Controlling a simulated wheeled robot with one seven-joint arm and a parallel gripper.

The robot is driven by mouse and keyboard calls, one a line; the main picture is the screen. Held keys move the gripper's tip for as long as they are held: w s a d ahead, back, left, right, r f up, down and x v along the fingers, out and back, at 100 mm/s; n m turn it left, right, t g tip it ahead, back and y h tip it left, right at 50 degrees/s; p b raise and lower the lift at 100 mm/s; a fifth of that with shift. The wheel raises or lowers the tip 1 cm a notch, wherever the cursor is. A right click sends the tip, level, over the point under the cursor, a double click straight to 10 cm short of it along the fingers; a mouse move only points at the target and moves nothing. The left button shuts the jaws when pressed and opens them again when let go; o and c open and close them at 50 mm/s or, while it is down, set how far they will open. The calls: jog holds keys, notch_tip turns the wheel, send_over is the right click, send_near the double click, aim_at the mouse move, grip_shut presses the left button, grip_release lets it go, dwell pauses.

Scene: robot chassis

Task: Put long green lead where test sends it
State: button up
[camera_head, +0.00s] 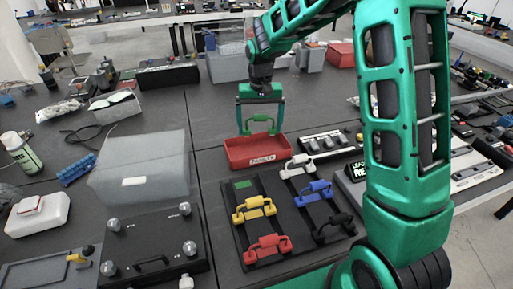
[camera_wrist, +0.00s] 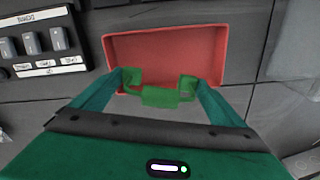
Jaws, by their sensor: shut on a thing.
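My gripper (camera_head: 260,127) is shut on the green lead (camera_head: 262,118), a handle-shaped piece with a block at each end. It hangs above the red tray (camera_head: 246,158), whose front label reads FAULTY. In the wrist view the green lead (camera_wrist: 160,96) lies between the fingertips (camera_wrist: 158,84), over the near edge of the red tray (camera_wrist: 165,38). The tray looks empty where I can see in. The black lead rack (camera_head: 285,205) stands in front of the tray, with a bare green mark (camera_head: 243,184) at its upper left.
The rack holds yellow (camera_head: 254,208), red (camera_head: 267,248), white (camera_head: 299,165), blue (camera_head: 314,192) and black (camera_head: 333,227) leads. A switch unit (camera_head: 324,142) stands right of the tray. A LEADS sign (camera_head: 352,182) is partly behind my arm. A translucent bin (camera_head: 140,175) stands left.

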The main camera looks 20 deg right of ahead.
send_over(260, 149)
jog(key=shift+f, duration=2.55)
jog(key=o, duration=0.8)
jog(key=shift+c, duration=0.2)
notch_tip(260, 149, up, 10)
jog(key=shift+w+f, duration=0.1)
jog(key=shift+w, duration=0.05)
jog(key=shift+r, duration=0.5)
jog(key=shift+d, duration=0.1)
